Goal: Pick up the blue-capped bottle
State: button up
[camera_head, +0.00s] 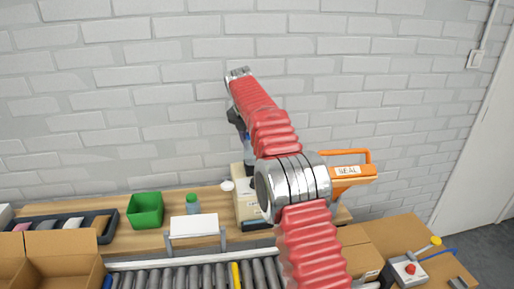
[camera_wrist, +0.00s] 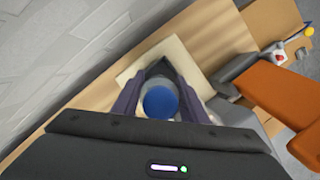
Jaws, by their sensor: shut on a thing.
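The blue-capped bottle (camera_head: 249,155) has a pale, clear-looking body and shows partly beside my red arm in the head view. In the wrist view its round blue cap (camera_wrist: 160,102) faces the camera between the two dark fingers. My gripper (camera_wrist: 163,74) is shut on the bottle, one finger on each side. The bottle appears upright over the cream box-like block (camera_head: 240,207), which stands on the wooden bench. I cannot tell whether the bottle's base touches the block. My arm hides part of both.
An orange labelled device (camera_head: 352,176) stands right of my arm. A green bin (camera_head: 146,211), a green-capped bottle (camera_head: 193,205), a white panel (camera_head: 194,225) and a small white round item (camera_head: 227,185) are to the left. A roller conveyor (camera_head: 190,277) runs in front; a brick wall is behind.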

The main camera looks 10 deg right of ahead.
jog(key=s+a, duration=0.3)
jog(key=a, duration=0.4)
jog(key=s+a, duration=0.3)
jog(key=a, duration=0.5)
jog(key=shift+s+a, duration=0.25)
jog(key=shift+a, duration=0.05)
